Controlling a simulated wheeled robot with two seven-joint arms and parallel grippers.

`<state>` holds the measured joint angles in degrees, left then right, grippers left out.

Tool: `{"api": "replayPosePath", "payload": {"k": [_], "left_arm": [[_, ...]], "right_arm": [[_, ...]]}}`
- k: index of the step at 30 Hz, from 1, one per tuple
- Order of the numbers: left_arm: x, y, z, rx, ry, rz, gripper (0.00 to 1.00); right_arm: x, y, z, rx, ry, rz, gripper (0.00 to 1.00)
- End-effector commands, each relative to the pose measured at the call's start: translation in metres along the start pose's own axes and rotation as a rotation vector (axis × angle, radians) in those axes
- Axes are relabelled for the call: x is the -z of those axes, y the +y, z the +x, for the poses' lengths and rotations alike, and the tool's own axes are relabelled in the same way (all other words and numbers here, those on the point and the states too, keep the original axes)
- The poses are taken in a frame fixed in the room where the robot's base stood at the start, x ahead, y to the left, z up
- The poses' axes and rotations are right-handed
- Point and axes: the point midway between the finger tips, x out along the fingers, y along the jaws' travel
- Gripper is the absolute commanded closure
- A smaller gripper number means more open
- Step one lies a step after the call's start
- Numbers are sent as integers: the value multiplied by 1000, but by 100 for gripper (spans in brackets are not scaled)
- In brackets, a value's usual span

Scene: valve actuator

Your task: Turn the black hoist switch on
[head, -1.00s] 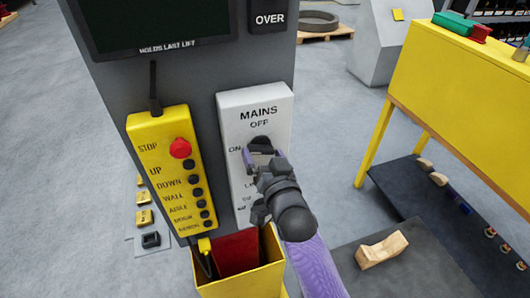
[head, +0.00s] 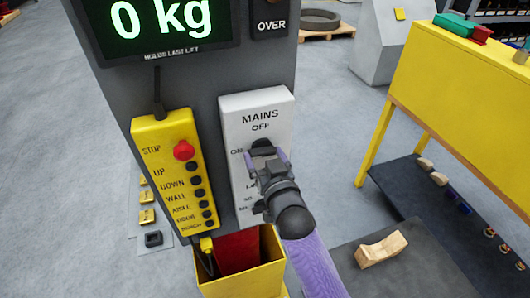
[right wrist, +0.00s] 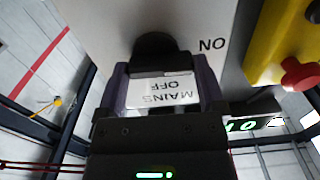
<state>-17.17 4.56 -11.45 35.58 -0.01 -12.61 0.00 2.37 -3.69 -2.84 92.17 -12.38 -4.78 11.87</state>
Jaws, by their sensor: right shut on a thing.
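The black hoist switch (head: 263,148) is on the white MAINS panel (head: 283,112), below the word OFF and beside the ON label. My right gripper (head: 267,157) is shut on the switch and partly covers it. In the right wrist view the black knob (right wrist: 162,55) sits at the fingertips of the gripper (right wrist: 162,75), with MAINS and OFF upside down between the fingers. The lit display (head: 160,20) above reads 0 kg. My left gripper is not in view.
A yellow pendant (head: 172,175) with a red stop button (head: 184,150) hangs left of the panel. A yellow bin (head: 240,287) stands below. A yellow bench (head: 450,90) is at the right, with a curved wooden block (head: 381,249) on a dark mat nearby.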

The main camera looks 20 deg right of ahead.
Motion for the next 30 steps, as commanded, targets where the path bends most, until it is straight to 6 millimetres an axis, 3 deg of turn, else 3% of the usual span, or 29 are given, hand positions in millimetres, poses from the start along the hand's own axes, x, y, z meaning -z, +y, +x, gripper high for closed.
{"api": "replayPosePath", "payload": {"k": [6, 7, 8, 17, 30], "left_arm": [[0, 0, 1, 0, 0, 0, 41], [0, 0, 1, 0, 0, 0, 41], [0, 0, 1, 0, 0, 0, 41], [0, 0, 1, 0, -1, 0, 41], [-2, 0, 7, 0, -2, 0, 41]], "right_arm": [[0, 0, 0, 0, 2, 0, 71], [0, 0, 0, 0, 2, 0, 8], [0, 0, 0, 0, 2, 0, 1], [0, 0, -5, 0, 2, 2, 0], [-2, 0, -92, 0, 0, 1, 0]]}}
